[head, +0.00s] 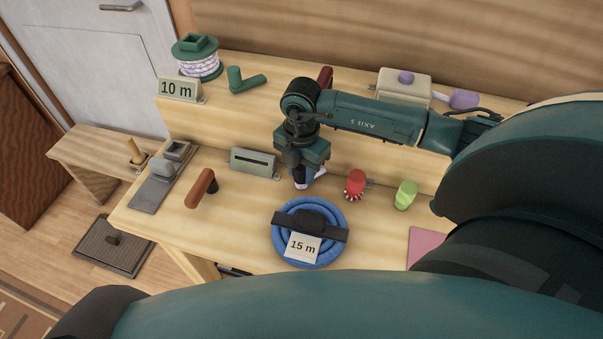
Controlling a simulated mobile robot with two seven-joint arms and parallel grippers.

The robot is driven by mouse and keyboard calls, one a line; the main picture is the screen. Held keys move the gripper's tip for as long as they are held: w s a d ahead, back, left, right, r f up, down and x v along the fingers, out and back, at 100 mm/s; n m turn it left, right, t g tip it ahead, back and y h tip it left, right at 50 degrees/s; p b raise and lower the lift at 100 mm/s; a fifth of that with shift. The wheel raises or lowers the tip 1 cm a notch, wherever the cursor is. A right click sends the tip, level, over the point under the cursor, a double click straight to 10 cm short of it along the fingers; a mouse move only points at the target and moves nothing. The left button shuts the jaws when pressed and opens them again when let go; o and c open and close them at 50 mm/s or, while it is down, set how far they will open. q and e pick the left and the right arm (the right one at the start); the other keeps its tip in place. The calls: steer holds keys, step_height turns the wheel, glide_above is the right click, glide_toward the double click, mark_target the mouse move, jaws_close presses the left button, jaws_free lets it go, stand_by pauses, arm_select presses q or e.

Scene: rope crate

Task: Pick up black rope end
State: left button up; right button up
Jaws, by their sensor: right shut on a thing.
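My right gripper (305,178) points down over the bench, behind the blue rope coil. It is shut on a small, mostly hidden thing. Dark, blue and white bits show at its tips, and I cannot tell whether the black rope end is among them. No black rope end shows clearly elsewhere. The blue rope coil (281,218) lies flat with a black strap (331,233) across it and a "15 m" tag (303,248) on its front. My left gripper is not in view.
A red knobbed piece (355,184) and a green one (405,195) stand right of the gripper. A rope spool (197,60) and a "10 m" sign (178,89) are on the raised shelf.

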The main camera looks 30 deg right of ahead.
steer(key=shift+r+p, duration=0.45)
steer(key=shift+r, duration=0.3)
steer(key=shift+r, duration=0.2)
steer(key=shift+r+p, duration=2)
steer(key=shift+r, duration=0.35)
